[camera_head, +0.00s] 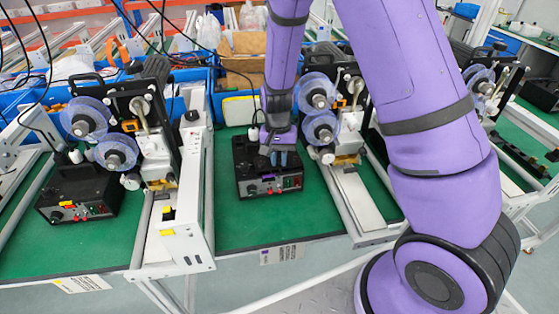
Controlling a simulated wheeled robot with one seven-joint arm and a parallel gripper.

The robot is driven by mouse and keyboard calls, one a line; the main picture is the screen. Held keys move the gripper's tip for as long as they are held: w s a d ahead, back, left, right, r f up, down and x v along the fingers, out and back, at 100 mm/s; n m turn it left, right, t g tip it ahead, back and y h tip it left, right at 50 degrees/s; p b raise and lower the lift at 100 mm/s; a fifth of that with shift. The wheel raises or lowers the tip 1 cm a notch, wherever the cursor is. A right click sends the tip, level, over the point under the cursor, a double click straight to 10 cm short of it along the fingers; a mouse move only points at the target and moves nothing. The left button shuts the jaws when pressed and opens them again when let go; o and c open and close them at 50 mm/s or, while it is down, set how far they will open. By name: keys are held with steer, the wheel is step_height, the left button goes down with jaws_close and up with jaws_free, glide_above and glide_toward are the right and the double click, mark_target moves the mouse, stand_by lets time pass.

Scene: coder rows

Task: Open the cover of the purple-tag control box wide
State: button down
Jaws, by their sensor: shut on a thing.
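The purple-tag control box (247,173) is a black box with small red knobs and a purple tag (267,176) on its front panel. It stands on the green mat in the middle of the view. My gripper (279,157) points down at the top of the box, over the right half of its cover (246,150). Its fingertips are shut on the cover at the top front, but the exact grip is small and partly hidden. The cover looks down or nearly so; I cannot tell its exact angle.
A similar black box (82,187) with a yellow tag stands at the left. Coder machines with clear reels (86,118) stand on both sides of the purple-tag box. Blue bins (237,106) stand behind. The green mat (270,222) in front is clear.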

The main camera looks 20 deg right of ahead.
steer(key=g, duration=0.1)
steer(key=w+r+g, duration=0.1)
steer(key=g, duration=0.1)
steer(key=w+r+g+y, duration=0.1)
steer(key=g, duration=0.1)
steer(key=shift+w+d, duration=0.2)
steer(key=shift+d, duration=0.05)
steer(key=shift+w+d+r+g+y, duration=0.15)
steer(key=shift+w+g, duration=0.4)
steer(key=shift+g, duration=0.55)
steer(key=shift+w+d+r+g+y, duration=0.1)
steer(key=shift+w+r+g+y, duration=0.3)
steer(key=shift+g, duration=0.7)
steer(key=shift+w+f, duration=0.15)
steer(key=shift+f, duration=0.05)
steer(key=c, duration=1.1)
jaws_free()
steer(key=v, duration=1)
steer(key=shift+w+a+r, duration=0.1)
steer(key=shift+w, duration=0.35)
steer(key=shift+s, duration=0.1)
